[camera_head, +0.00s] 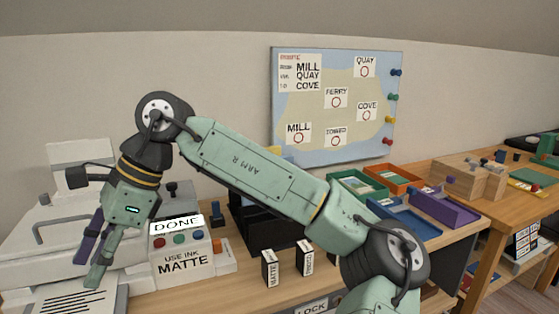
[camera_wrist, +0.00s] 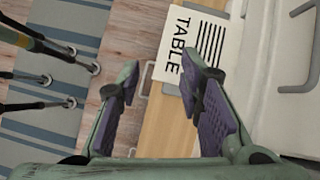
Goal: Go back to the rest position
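My gripper (camera_head: 92,262) hangs at the left of the head view, fingers pointing down above a white sheet with black lines (camera_head: 75,301). In the wrist view my gripper (camera_wrist: 162,78) has its two purple-padded fingers wide apart with nothing between them. A sheet marked TABLE (camera_wrist: 205,38) lies beyond the fingertips there, partly hidden by the right finger. My arm is raised and bent, reaching across the desk from the lower right of the head view.
A white machine (camera_head: 35,225) stands behind my gripper, and a panel reading DONE and USE INK MATTE (camera_head: 185,266) is just right of it. Two small boxes (camera_head: 269,268) stand near my forearm. Coloured trays (camera_head: 388,178) are farther right; a map board (camera_head: 335,105) hangs behind.

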